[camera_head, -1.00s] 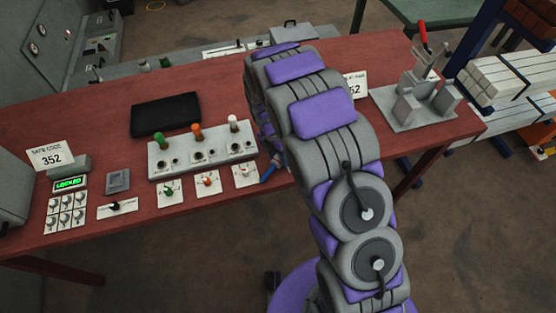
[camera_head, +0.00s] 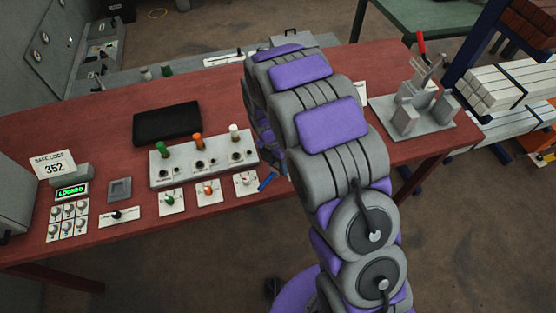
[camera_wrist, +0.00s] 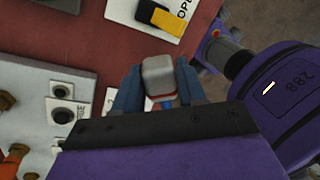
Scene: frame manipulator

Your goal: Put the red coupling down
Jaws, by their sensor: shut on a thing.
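My gripper (camera_wrist: 158,72) shows in the wrist view with two blue fingers. They are shut on a small block with a pale grey rounded face and red along its lower edge, which I take to be the red coupling (camera_wrist: 158,78). The coupling is over or near the red tabletop and a white plate; I cannot tell whether it touches anything. In the head view a blue finger of my gripper (camera_head: 268,180) shows just right of the white-knob plate (camera_head: 246,184). My arm hides the rest of the gripper and the coupling there.
A grey panel (camera_head: 158,178) with green, orange and white plugs stands left of the gripper. A black pad (camera_head: 167,123) lies behind it. A metal fixture with red handle (camera_head: 412,112) stands at right.

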